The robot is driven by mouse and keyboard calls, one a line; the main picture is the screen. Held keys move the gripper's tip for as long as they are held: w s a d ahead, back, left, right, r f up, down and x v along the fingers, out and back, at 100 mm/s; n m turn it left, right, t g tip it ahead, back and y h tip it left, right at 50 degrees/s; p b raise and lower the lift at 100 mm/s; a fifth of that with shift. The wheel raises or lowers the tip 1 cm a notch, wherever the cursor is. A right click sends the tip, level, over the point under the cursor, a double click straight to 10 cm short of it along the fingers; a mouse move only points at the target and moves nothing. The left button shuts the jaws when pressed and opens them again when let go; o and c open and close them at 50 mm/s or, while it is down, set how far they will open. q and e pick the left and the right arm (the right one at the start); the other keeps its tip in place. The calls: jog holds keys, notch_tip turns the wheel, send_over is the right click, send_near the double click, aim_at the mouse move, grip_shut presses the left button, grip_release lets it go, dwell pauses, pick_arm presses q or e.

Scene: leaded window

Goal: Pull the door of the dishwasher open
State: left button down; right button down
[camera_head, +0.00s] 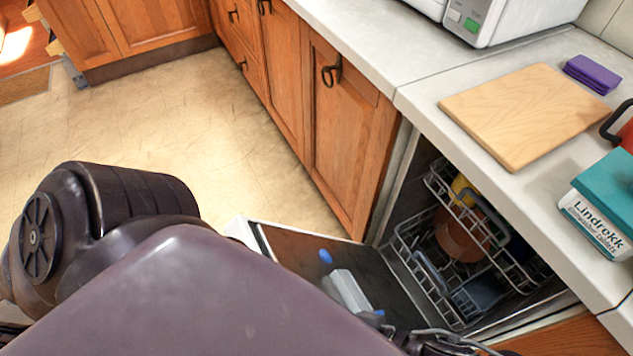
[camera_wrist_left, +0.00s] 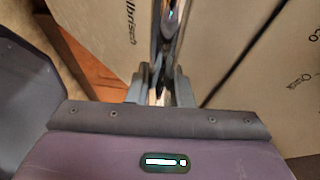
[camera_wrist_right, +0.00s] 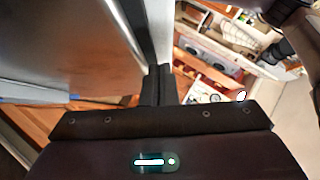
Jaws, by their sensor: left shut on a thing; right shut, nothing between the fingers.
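The dishwasher (camera_head: 405,190) stands under the counter with its door (camera_head: 295,250) folded far down and outward, its inner face showing. Racks (camera_head: 440,250) with dishes show inside. My left arm covers the door's near part in the head view. In the left wrist view, my left gripper (camera_wrist_left: 160,92) is shut on a shiny metal bar (camera_wrist_left: 167,35), which looks like the door handle; pale panels lie on both sides. In the right wrist view, my right gripper (camera_wrist_right: 159,80) is shut and empty beside a white edge and a grey panel, seemingly the door; contact is unclear.
Wooden cabinets (camera_head: 340,130) with dark pulls run beside the dishwasher. The counter above holds a cutting board (camera_head: 525,112), a purple cloth (camera_head: 592,74), a box of tablets (camera_head: 600,215) and a white appliance (camera_head: 490,18). The floor (camera_head: 150,120) beyond my arm is clear.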

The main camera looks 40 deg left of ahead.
jog(key=shift+s+f, duration=0.2)
